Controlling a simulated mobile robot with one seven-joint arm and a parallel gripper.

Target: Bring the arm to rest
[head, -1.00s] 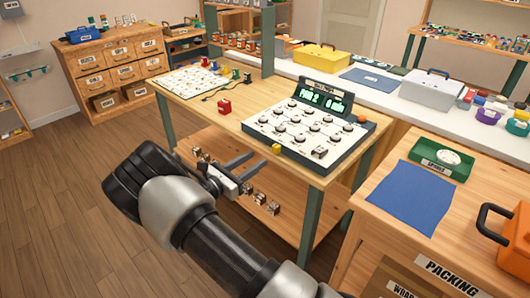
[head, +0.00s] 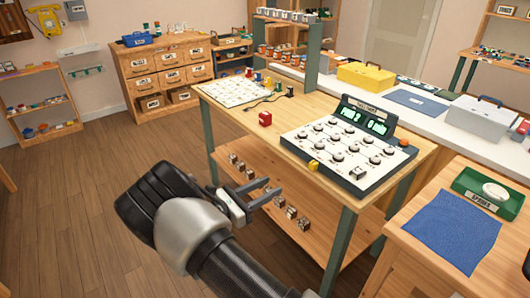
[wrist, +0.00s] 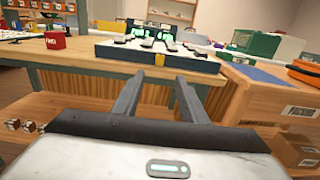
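My gripper (head: 270,192) is in front of the workbench, below the level of its top and away from it. Its two fingers are apart with nothing between them. In the wrist view the open fingers (wrist: 158,95) point toward the bench edge. The panel with dials (head: 342,150) stands on the bench top, with a green lit display (head: 366,117) at its back. The panel also shows in the wrist view (wrist: 160,52), beyond the fingers.
A red block (head: 265,119) and a white chart (head: 236,91) lie on the workbench (head: 225,110). Small blocks sit on its lower shelf (head: 305,242). A packing table with a blue cloth (head: 445,230) and a green tray (head: 490,193) stands at the right. Open floor (head: 80,200) lies to the left.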

